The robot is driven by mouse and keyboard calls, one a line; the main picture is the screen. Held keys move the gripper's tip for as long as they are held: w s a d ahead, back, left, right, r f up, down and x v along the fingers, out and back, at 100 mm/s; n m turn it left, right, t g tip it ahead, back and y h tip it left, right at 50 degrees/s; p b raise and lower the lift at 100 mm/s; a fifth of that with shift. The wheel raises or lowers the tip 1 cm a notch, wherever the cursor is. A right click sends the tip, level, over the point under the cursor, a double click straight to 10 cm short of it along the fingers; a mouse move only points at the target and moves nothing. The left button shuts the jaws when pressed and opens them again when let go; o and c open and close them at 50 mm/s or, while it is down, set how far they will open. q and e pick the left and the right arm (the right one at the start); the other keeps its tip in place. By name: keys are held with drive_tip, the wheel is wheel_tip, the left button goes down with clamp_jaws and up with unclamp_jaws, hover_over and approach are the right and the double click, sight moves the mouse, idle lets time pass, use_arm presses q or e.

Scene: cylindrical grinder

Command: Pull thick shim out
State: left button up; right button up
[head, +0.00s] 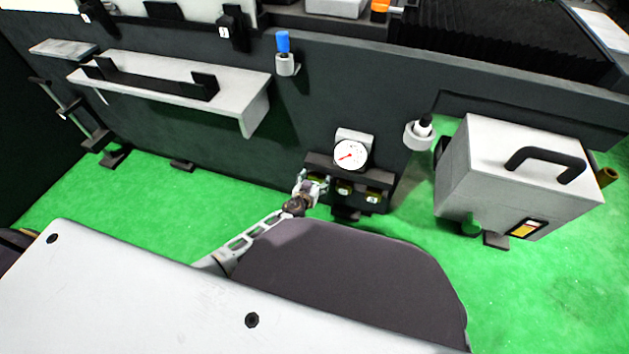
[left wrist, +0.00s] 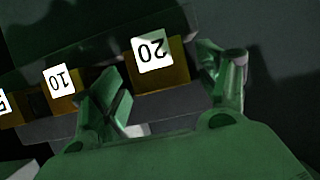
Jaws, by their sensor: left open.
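The thick shim, a brass-coloured block with a white label reading 20, sits in the dark shim holder (head: 325,163). In the left wrist view the thick shim (left wrist: 160,75) shows between the fingers, its label upside down. My left gripper (head: 311,186) is at the left end of the holder and largely covers that shim in the head view. In the left wrist view my left gripper (left wrist: 168,82) is open, one finger on each side of the thick shim. I cannot tell whether either finger touches it. My right gripper is not in view.
The 10 shim (head: 343,187) and the 5 shim (head: 374,196) sit beside it in the holder. A dial gauge (head: 350,154) is just above. A grey box with a black handle (head: 520,175) stands to the right. Green floor lies below.

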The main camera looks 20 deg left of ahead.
use_arm(q)
drive_tip(key=shift+c, duration=0.3)
drive_tip(key=c, duration=1.4)
drive_tip(key=shift+s+f, duration=0.1)
drive_tip(key=shift+s, duration=0.7)
drive_tip(key=shift+s+b, duration=0.4)
drive_tip(key=shift+s, duration=1.5)
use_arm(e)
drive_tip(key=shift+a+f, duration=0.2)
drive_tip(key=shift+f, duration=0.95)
